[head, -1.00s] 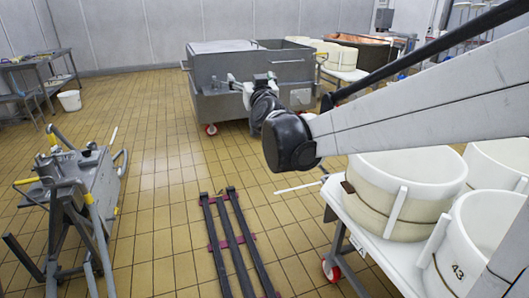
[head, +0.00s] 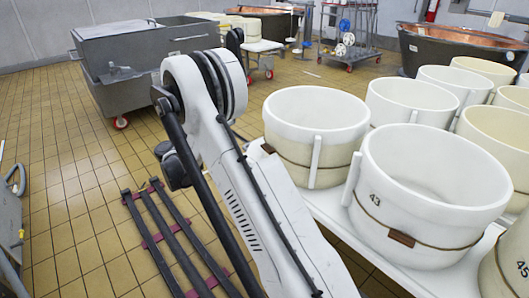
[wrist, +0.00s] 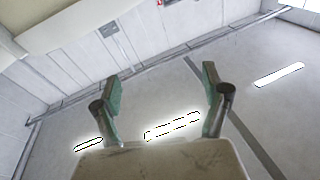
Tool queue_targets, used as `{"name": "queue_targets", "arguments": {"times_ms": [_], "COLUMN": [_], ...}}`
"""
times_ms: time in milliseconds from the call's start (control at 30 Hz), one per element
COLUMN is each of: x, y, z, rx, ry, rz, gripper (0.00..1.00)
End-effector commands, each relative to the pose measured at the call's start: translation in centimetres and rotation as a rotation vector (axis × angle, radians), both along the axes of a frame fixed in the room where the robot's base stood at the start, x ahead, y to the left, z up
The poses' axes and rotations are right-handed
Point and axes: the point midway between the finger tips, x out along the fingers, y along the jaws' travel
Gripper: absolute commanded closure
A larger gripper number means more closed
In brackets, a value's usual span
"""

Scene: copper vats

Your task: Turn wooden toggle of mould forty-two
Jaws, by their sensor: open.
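No number forty-two can be read in these views. A white mould marked 43 (head: 425,185) stands on the white table, with a cord around it and a small brown wooden toggle (head: 401,238) on its front. Left of it is a mould with no readable number (head: 312,120); a small brown piece (head: 267,148) shows at its left side. In the wrist view my gripper (wrist: 162,80) is open and empty, facing walls and ceiling lights, with no mould in sight. In the head view my arm stands left of the moulds; the fingers cannot be made out there.
A mould marked 45 (head: 508,265) is cut off at the lower right. More moulds stand behind. A grey wheeled vat (head: 150,65) and copper vats (head: 455,50) are farther back. Dark rails (head: 165,235) lie on the floor. Tiled floor at left is mostly clear.

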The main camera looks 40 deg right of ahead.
Motion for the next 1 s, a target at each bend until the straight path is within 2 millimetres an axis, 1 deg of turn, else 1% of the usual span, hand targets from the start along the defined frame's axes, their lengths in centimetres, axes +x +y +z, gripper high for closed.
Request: {"name": "queue_targets", "arguments": {"times_ms": [33,67,100,200,300,400,500,567,667,1000], "x": [-0.6,-1.1,-1.8,-3.4,-4.6,-5.4,-5.8,-6.0,-6.2,-7.1], "y": [-0.5,-0.8,-1.0,-1.4,-1.5,-1.5,-1.7,-2.1,-3.2,-9.4], "z": [-3.1,-4.7,-6.8,-11.3,-14.5,-16.5,-17.3,-17.4,-17.5,-17.5], "rx": [0.026,0.043,0.065,0.116,0.156,0.182,0.193,0.195,0.195,0.194], "ry": [0.017,0.030,0.048,0.090,0.124,0.147,0.156,0.158,0.158,0.157], "rz": [-0.059,-0.095,-0.141,-0.238,-0.306,-0.348,-0.367,-0.370,-0.371,-0.370], "gripper": [0.21,0.21,0.21,0.21,0.21,0.21,0.21,0.21,0.21,0.21]}}
